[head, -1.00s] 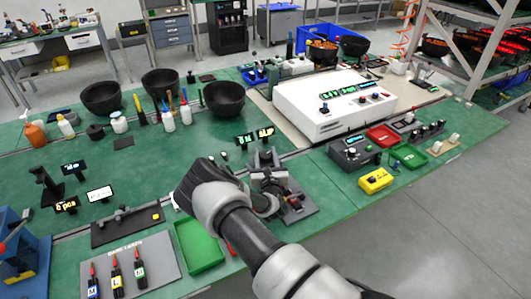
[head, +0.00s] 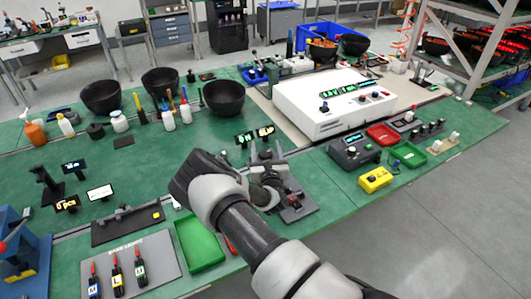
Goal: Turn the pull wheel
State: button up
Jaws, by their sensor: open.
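A small dark bench fixture (head: 290,203) stands on a grey base plate near the front edge of the green bench, just right of my arm. It appears to be the one with the pull wheel, but the wheel itself cannot be made out clearly. My gripper (head: 268,187) is at the left side of this fixture, close against it. My wrist and forearm hide part of the gripper and of the fixture's lower left side. The gripper is open, and I see nothing held in it. Whether its fingers touch the wheel cannot be told.
A green tray (head: 200,243) lies left of my forearm, and a grey board with several labelled tools (head: 117,275) lies farther left. A white instrument (head: 325,105) with a lit display stands behind right. Small displays (head: 255,134) stand behind the fixture.

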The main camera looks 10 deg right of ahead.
aim_at(265, 152)
notch_tip(265, 152, up, 8)
jog(key=shift+f, duration=0.2)
